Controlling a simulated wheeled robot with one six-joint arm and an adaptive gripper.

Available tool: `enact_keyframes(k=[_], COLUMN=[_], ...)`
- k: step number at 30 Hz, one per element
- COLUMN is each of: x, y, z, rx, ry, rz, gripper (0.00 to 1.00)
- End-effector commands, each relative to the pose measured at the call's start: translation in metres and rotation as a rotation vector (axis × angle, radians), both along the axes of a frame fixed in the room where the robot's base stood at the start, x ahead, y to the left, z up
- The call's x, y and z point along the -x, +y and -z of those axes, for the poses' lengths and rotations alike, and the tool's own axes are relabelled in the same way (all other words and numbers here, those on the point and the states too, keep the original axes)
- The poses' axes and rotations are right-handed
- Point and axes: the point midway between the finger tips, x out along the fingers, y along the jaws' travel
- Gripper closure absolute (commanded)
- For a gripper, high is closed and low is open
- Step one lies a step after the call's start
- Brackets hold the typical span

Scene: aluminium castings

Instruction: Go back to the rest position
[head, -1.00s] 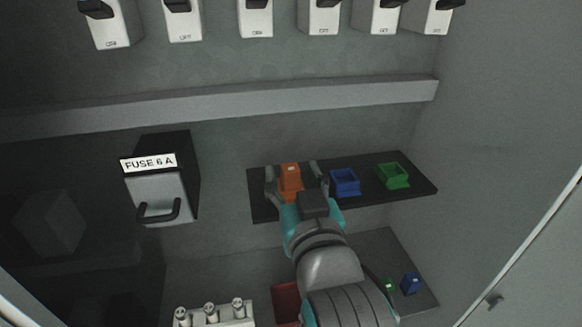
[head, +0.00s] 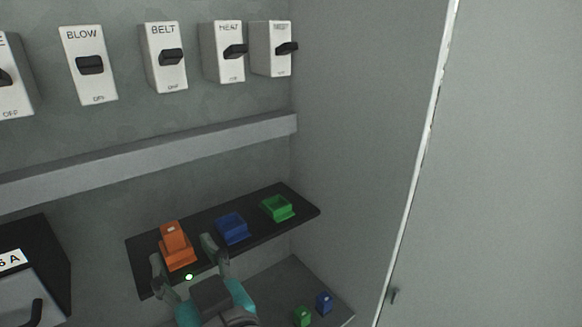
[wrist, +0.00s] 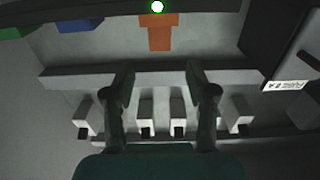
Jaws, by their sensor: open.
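An orange block sits upright in an orange socket (head: 179,256) at the left end of the black shelf (head: 147,285). In the wrist view, which is upside down, the orange part (wrist: 159,36) is at the top centre. My gripper (head: 184,259) is open and empty, its fingers spread in front of the orange part. In the wrist view the fingers (wrist: 166,88) also stand apart with nothing between them.
A blue socket (head: 232,229) and a green socket (head: 277,208) are empty on the shelf. A small green light (head: 189,277) glows by the orange socket. Loose green (head: 302,316) and blue (head: 324,303) blocks lie below. Switches (head: 165,58) line the wall above; a side wall (head: 355,150) closes the right.

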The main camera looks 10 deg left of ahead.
Motion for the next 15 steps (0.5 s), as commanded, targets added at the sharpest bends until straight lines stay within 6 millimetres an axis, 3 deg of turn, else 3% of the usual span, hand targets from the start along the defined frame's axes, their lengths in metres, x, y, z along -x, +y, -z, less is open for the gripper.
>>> enact_keyframes(k=[5,15], x=[-0.008,-0.032], y=[-0.011,-0.079], z=[0.021,0.115], rx=[0.007,0.023], ry=[0.014,0.061], rz=[0.028,0.171], gripper=[0.43,0.43])
